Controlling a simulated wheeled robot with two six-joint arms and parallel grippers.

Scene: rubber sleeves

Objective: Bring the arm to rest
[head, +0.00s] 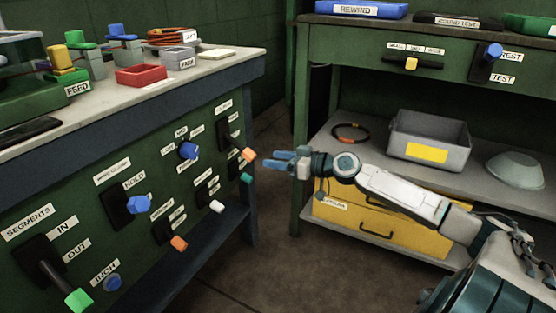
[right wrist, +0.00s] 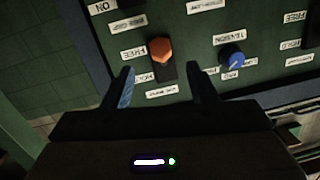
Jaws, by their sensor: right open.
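My right arm reaches in from the right in the head view. Its gripper (head: 285,161) points left toward the green control panel of the left bench, with air between the fingertips and the levers. In the right wrist view the two fingers (right wrist: 160,90) stand apart with nothing between them. Beyond them an orange-knobbed lever (right wrist: 160,50) and a blue knob (right wrist: 232,56) stick out from the panel. In the head view the orange lever (head: 248,155) is just left of the fingertips, and the blue knob (head: 188,150) is farther left. My left gripper is not in view.
The left bench carries a red tray (head: 141,76) and several small bins. Its front has more levers, such as a green-tipped one (head: 78,299). The right bench holds a grey bin (head: 428,141), a glass bowl (head: 515,171) and yellow drawers (head: 370,226). Floor shows between the benches.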

